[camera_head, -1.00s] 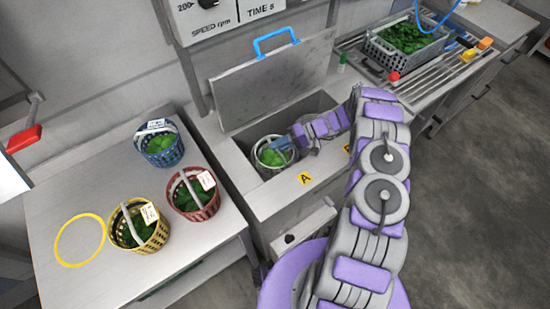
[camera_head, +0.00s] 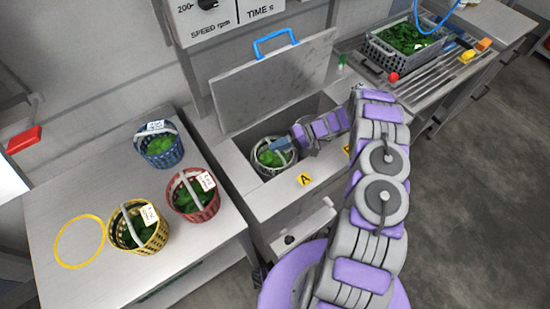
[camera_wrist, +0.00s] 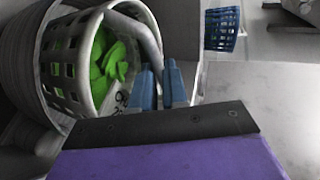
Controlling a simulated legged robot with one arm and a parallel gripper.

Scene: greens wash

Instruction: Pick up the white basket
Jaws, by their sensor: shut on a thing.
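The white basket (camera_head: 273,157) holds green leaves and sits in the left opening of the grey basin, beside the yellow A label. In the wrist view the white basket (camera_wrist: 68,60) lies sideways across the picture, with its slotted wall, leaves and arched handle (camera_wrist: 137,35) showing. My gripper (camera_head: 293,141) reaches in from the right at the basket's top. Its blue fingertips (camera_wrist: 158,88) are at the handle and shut on it. A tag with writing shows partly behind the fingers. The basket's underside is hidden in the basin.
A blue basket (camera_head: 160,150), a red basket (camera_head: 194,195) and a yellow basket (camera_head: 138,228) stand on the left table beside an empty yellow ring (camera_head: 80,241). The raised lid (camera_head: 275,80) stands behind the basin. A grey crate (camera_head: 405,47) of greens sits at the upper right.

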